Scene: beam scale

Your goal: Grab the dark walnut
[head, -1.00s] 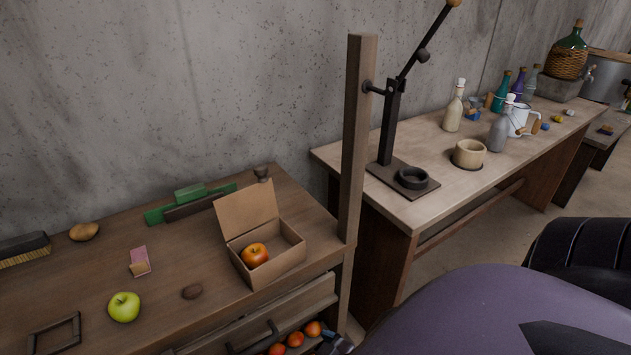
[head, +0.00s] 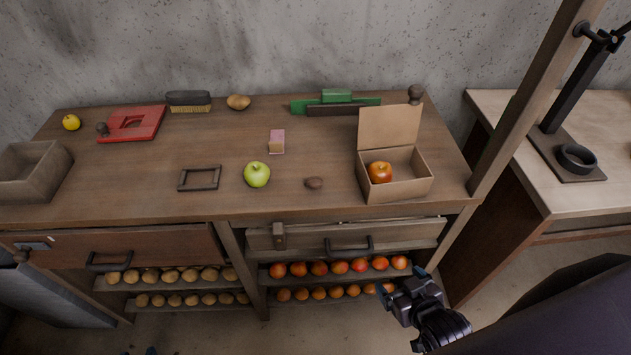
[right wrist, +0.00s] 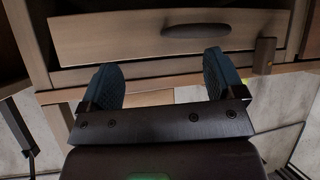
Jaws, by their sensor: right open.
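A small dark brown walnut (head: 314,183) lies on the wooden workbench (head: 230,135) in the head view, between the green apple (head: 257,174) and the open cardboard box (head: 408,190). My right gripper (head: 402,283) is low in front of the bench, below the tabletop and to the right of the walnut, well apart from it. In the right wrist view its two blue-padded fingers (right wrist: 160,85) are spread with nothing between them, facing a drawer front (right wrist: 165,35). The walnut does not show there.
The box holds a red-orange apple (head: 380,172). A small dark frame (head: 200,178), a pink block (head: 277,141) and a green tool (head: 337,97) lie around the walnut. A partly open drawer (head: 400,236) juts from the bench above shelves of fruit.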

